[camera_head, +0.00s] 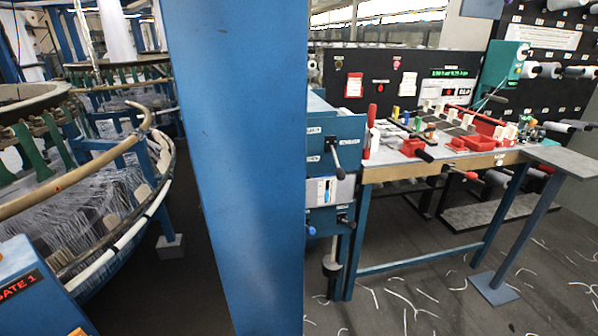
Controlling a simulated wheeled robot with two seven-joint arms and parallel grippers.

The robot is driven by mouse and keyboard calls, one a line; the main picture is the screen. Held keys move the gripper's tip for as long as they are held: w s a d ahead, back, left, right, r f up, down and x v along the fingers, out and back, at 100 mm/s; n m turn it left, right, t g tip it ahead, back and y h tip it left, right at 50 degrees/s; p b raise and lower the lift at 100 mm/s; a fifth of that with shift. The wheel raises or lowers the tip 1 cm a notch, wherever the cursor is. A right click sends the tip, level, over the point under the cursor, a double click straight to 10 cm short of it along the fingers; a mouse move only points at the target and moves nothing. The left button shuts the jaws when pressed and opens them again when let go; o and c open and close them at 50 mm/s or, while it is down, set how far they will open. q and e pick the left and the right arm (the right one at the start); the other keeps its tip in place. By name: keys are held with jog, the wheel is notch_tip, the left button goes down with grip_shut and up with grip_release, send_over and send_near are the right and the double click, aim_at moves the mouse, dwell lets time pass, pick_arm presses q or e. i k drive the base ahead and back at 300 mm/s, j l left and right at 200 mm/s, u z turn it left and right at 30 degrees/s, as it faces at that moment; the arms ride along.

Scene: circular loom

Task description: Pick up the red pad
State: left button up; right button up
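A flat red rectangular piece (354,84) with a pale mark hangs on the black panel behind the workbench. Red open bins (478,143) and other small red items lie on the workbench (400,172). I cannot tell for sure which red thing is the pad. Neither of my grippers shows in this view.
A wide blue column (240,170) stands close in front and hides the middle. The circular loom (80,200) fills the left. A blue cabinet (335,135) adjoins the bench. A grey-topped stand (560,160) is at right. White scraps litter the otherwise open floor (420,300).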

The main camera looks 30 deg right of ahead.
aim_at(456, 147)
jog(key=z, duration=2.1)
jog(key=i+l+u, duration=0.15)
jog(key=i, duration=0.15)
jog(key=i+l+u, duration=0.15)
jog(key=i+j, duration=0.05)
jog(key=i, duration=0.05)
